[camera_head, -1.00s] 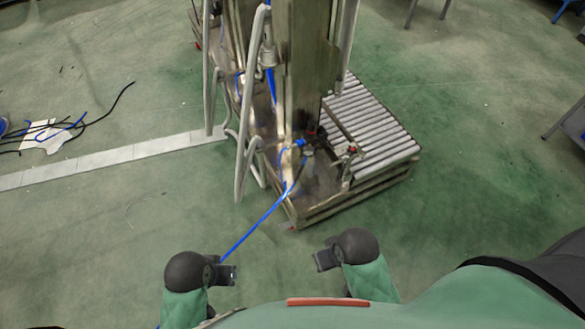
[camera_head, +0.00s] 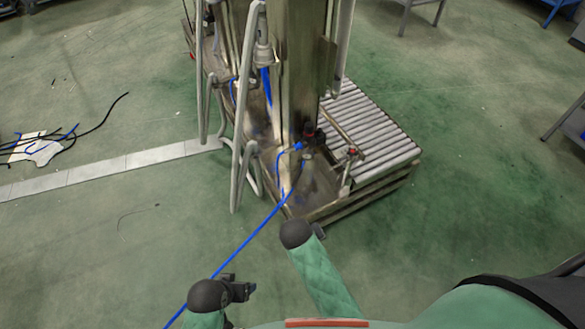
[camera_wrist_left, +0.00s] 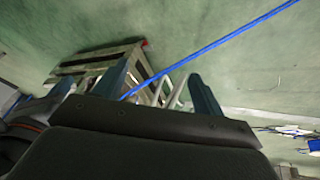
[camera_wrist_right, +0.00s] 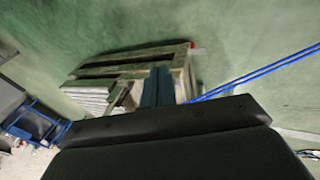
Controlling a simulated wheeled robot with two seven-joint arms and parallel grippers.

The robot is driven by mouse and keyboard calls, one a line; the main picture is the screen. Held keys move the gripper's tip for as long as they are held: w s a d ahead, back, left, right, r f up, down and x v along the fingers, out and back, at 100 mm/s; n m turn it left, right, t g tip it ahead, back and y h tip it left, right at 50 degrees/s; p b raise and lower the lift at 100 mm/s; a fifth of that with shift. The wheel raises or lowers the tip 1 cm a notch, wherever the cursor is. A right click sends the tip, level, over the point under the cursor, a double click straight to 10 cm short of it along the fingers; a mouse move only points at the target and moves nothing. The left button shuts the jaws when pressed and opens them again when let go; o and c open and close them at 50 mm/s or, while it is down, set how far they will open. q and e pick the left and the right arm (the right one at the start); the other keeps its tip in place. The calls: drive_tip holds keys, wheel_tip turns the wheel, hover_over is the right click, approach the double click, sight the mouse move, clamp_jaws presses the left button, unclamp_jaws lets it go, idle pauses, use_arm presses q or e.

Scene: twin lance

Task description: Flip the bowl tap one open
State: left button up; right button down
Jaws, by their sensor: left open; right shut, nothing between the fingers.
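A metal machine (camera_head: 310,60) stands on a low wooden base ahead of me. Small red-handled fittings show low on it: one by the column foot (camera_head: 309,133) and one on a pipe by the roller bed (camera_head: 353,152). I cannot tell which is bowl tap one or how its handle is set. My left gripper (camera_head: 246,290) is open and empty over the floor, in front of the machine. It also shows in the left wrist view (camera_wrist_left: 162,84). My right gripper (camera_head: 320,231) is shut and empty, near the base's front corner. Its fingers show together in the right wrist view (camera_wrist_right: 158,86).
A blue hose (camera_head: 240,248) runs from the machine across the floor past my left gripper. A roller bed (camera_head: 370,125) lies on the machine's right side. Bent grey pipes (camera_head: 240,165) stand on its left. Open green floor (camera_head: 470,200) lies to the right.

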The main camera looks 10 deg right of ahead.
drive_tip(key=w+a+f+n+t+h+b, duration=0.1)
drive_tip(key=w+a+f+t+h+b, duration=0.15)
drive_tip(key=w+f, duration=0.45)
drive_tip(key=w+a+f+n+t+h+b, duration=0.15)
drive_tip(key=w+h+b, duration=0.25)
drive_tip(key=w, duration=0.6)
use_arm(q)
drive_tip(key=d+f+t+b, duration=0.1)
drive_tip(key=d+f+b, duration=0.1)
drive_tip(key=f, duration=1.2)
drive_tip(key=d+f+t+h+b, duration=0.1)
drive_tip(key=d+f+t+b, duration=0.1)
drive_tip(key=f, duration=1.3)
drive_tip(key=shift+s+d+b, duration=0.2)
drive_tip(key=shift+d+b, duration=0.2)
drive_tip(key=shift+b, duration=0.15)
use_arm(e)
drive_tip(key=w+a+n+t+h, duration=0.2)
drive_tip(key=w+a+t+h, duration=0.1)
drive_tip(key=w, duration=1.1)
drive_tip(key=shift+w+r+t+h, duration=0.2)
drive_tip(key=shift+r+t+h, duration=0.35)
drive_tip(key=shift+h, duration=0.3)
drive_tip(key=shift+f, duration=0.1)
